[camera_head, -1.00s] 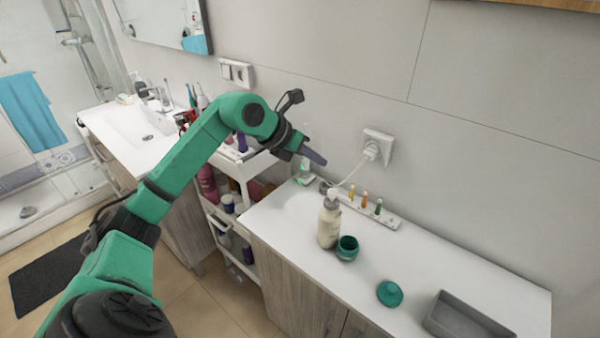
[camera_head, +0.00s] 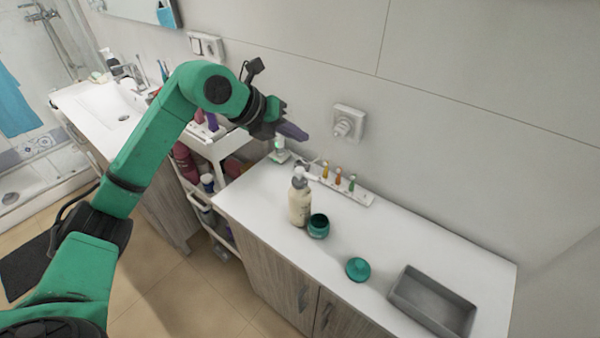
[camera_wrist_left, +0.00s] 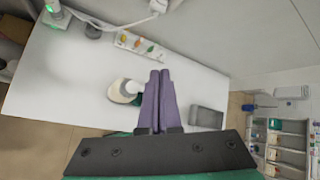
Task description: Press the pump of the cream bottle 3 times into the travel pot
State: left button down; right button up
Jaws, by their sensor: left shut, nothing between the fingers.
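The cream-coloured pump bottle (camera_head: 299,207) stands upright on the white counter; its grey pump head (camera_head: 300,174) is on top. The open green travel pot (camera_head: 319,227) stands beside it, to the right, touching or nearly so. My left gripper (camera_head: 295,132) is in the air above the bottle, apart from the pump, with its purple fingers shut and empty. In the left wrist view the fingers (camera_wrist_left: 160,76) are together; the bottle (camera_wrist_left: 120,96) shows just left of them, and the pot (camera_wrist_left: 138,99) is mostly hidden. My right gripper is not in view.
A green round lid (camera_head: 358,269) lies on the counter, with a grey tray (camera_head: 432,302) to its right. A strip with several small coloured heads (camera_head: 345,184) lies near the wall behind the bottle. A wall plug (camera_head: 347,124) sits above. A cart (camera_head: 205,150) stands at left.

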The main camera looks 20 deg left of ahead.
pick_arm(q)
jog(key=b, duration=0.4)
send_over(302, 169)
jog(key=s+a, duration=0.1)
notch_tip(302, 169, down, 6)
jog(key=shift+s+a+r, duration=0.1)
jog(key=shift+s+a, duration=0.05)
jog(key=shift+f+b, duration=0.4)
jog(key=shift+f, duration=0.1)
dwell(0.9)
jog(key=shift+f, duration=0.35)
jog(key=shift+f+b, duration=0.9)
jog(key=shift+b, duration=0.05)
dwell(0.7)
jog(key=shift+r, duration=0.1)
jog(key=shift+r+p, duration=1.05)
jog(key=shift+r, duration=0.15)
